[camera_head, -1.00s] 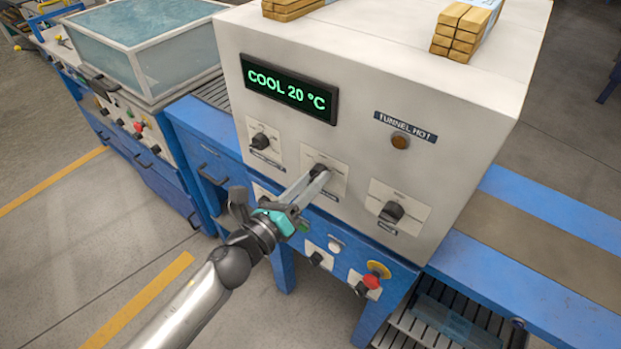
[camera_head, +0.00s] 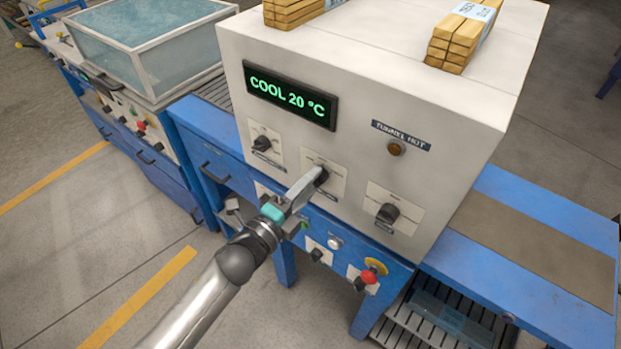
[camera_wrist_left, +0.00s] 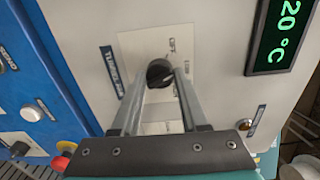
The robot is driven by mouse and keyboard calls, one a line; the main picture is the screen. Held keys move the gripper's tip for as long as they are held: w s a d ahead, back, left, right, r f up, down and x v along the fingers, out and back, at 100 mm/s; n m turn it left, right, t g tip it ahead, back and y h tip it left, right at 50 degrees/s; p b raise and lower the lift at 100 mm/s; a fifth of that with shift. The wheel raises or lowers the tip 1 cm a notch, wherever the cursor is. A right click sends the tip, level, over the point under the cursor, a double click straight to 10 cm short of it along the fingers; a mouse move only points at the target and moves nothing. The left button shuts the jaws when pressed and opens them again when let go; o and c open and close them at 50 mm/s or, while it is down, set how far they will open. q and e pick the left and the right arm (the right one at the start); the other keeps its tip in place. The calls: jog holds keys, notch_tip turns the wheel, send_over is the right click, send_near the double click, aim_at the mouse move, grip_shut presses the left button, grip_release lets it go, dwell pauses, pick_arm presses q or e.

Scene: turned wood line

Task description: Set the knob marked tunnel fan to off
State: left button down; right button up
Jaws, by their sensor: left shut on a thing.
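The middle knob (camera_head: 321,175) is black, on a pale plate on the front of the white tunnel housing. In the left wrist view the same knob (camera_wrist_left: 159,72) sits between my two fingertips. A dark label (camera_wrist_left: 112,72) beside its plate seems to start with "TUNNEL"; the rest is hard to read. My left gripper (camera_head: 312,182) is shut on this knob, reaching in from the lower left. The fingers hide part of the knob and its label in the head view. My right gripper is not in view.
Similar black knobs sit to the left (camera_head: 262,144) and right (camera_head: 388,213). The display (camera_head: 290,96) reads "COOL 20 °C". The "TUNNEL HOT" lamp (camera_head: 395,149) looks unlit. A red emergency button (camera_head: 370,276) is below. Wood bundles (camera_head: 463,35) lie on top.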

pick_arm(q)
jog(key=shift+n+p, duration=1.25)
jog(key=shift+n, duration=2.35)
jog(key=shift+c, duration=2.1)
grip_release()
jog(key=v, duration=1.5)
jog(key=shift+s, duration=0.1)
